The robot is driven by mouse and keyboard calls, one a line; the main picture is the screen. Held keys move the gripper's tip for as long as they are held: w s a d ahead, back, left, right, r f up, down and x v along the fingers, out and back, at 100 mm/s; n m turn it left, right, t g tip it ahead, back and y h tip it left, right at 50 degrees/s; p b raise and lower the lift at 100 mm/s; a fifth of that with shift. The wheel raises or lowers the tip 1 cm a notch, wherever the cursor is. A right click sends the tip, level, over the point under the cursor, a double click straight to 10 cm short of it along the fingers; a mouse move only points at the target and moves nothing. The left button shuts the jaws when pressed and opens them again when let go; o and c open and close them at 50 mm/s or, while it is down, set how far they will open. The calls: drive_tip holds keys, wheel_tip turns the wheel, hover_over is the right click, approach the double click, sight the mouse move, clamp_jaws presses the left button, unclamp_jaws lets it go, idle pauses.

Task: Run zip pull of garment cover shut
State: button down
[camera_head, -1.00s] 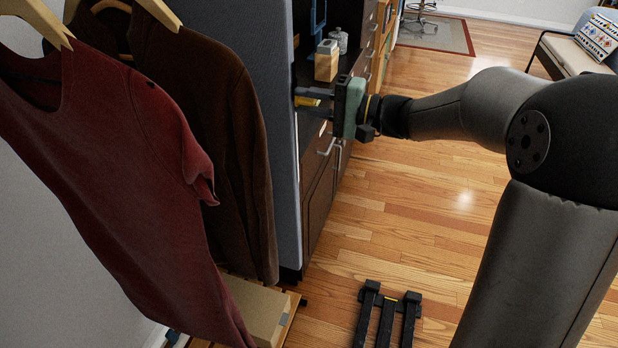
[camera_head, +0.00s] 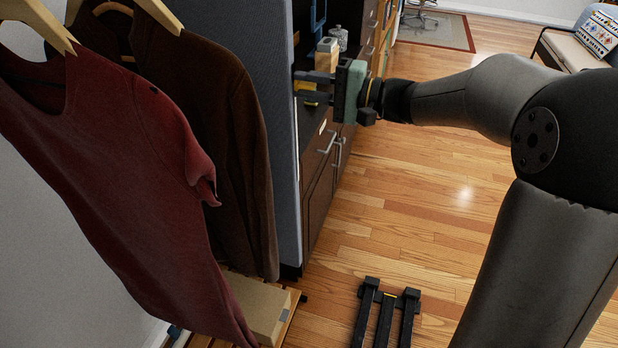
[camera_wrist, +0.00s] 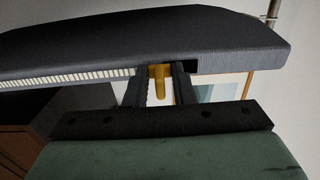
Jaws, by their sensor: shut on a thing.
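The grey-blue garment cover (camera_head: 258,45) hangs beside the clothes in the head view; its dark edge (camera_wrist: 110,40) spans the top of the wrist view. A pale toothed zip strip (camera_wrist: 75,77) runs along that edge, left of my gripper in the wrist view. The yellow zip pull (camera_wrist: 159,82) sits between the fingers of my gripper (camera_wrist: 162,85), which is shut on it. In the head view my gripper (camera_head: 305,89) reaches from the right to the cover's edge, and the pull shows only as a small yellow patch. The cover's far side is hidden.
A red shirt (camera_head: 110,150) and a brown top (camera_head: 225,120) hang left of the cover. A dark cabinet (camera_head: 318,190) stands just behind my gripper, with a wooden block (camera_head: 327,58) and a jar (camera_head: 339,40) on it. Open wood floor (camera_head: 420,220) lies to the right.

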sight(292, 64)
drive_tip(key=shift+r, duration=0.1)
drive_tip(key=shift+r+p, duration=0.85)
drive_tip(key=shift+r, duration=1)
drive_tip(key=c, duration=1.3)
unclamp_jaws()
drive_tip(key=shift+b+v, duration=0.65)
drive_tip(key=shift+v, duration=2.35)
